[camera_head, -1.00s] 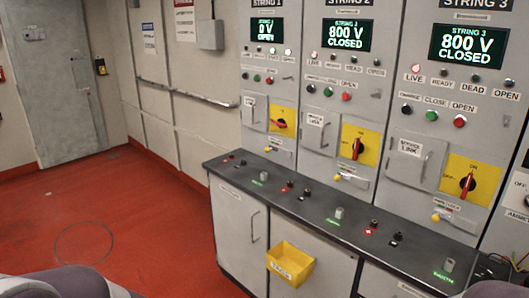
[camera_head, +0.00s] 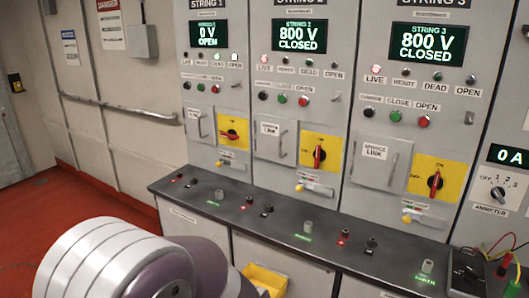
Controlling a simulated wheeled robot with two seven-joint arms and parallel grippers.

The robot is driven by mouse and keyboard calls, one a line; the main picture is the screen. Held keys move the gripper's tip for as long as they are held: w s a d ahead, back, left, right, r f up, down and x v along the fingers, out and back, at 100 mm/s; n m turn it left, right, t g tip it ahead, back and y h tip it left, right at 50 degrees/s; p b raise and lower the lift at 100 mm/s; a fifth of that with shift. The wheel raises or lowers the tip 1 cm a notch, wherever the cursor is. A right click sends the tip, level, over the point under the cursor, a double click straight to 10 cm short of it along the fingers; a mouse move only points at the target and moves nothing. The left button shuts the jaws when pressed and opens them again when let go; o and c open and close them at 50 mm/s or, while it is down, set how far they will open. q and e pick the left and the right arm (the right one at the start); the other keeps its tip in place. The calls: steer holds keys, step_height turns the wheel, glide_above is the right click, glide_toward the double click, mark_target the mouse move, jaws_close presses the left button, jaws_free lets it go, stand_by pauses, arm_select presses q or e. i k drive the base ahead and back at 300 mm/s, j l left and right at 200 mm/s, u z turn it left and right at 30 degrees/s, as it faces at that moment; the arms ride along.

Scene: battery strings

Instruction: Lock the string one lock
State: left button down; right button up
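The string one panel (camera_head: 204,70) is at the left of the row, and its display (camera_head: 208,35) reads 0 V OPEN. Its red rotary handle (camera_head: 232,134) on a yellow plate (camera_head: 234,121) lies turned sideways, unlike the upright handles of the other strings. Below the plate is a small yellow lock piece (camera_head: 219,163) beside a pale tag; whether it is locked is too small to tell. My arm (camera_head: 110,262) shows at the bottom left, white and purple. Neither gripper is in view.
The string two display (camera_head: 299,36) and string three display (camera_head: 428,43) read 800 V CLOSED. A dark counter (camera_head: 275,221) with several posts juts out below the panels. A yellow bin (camera_head: 264,280) hangs beneath it. Test leads (camera_head: 500,262) lie at the right. Red floor (camera_head: 60,210) is open at the left.

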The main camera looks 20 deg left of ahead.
mark_target(218, 164)
steer(key=i+j+z, duration=0.15)
steer(key=j, duration=0.4)
steer(key=i+j+z, duration=0.1)
steer(key=j, duration=0.4)
steer(key=i+j+z, duration=0.15)
steer(key=j, duration=0.45)
steer(key=i+j+z, duration=0.1)
steer(key=i+j, duration=0.15)
steer(key=j, duration=0.3)
steer(key=i+j+z, duration=0.15)
steer(key=j, duration=0.45)
steer(key=j+z, duration=0.1)
steer(key=j, duration=0.5)
steer(key=i+j, duration=0.1)
steer(key=j, duration=1.3)
steer(key=i, duration=0.05)
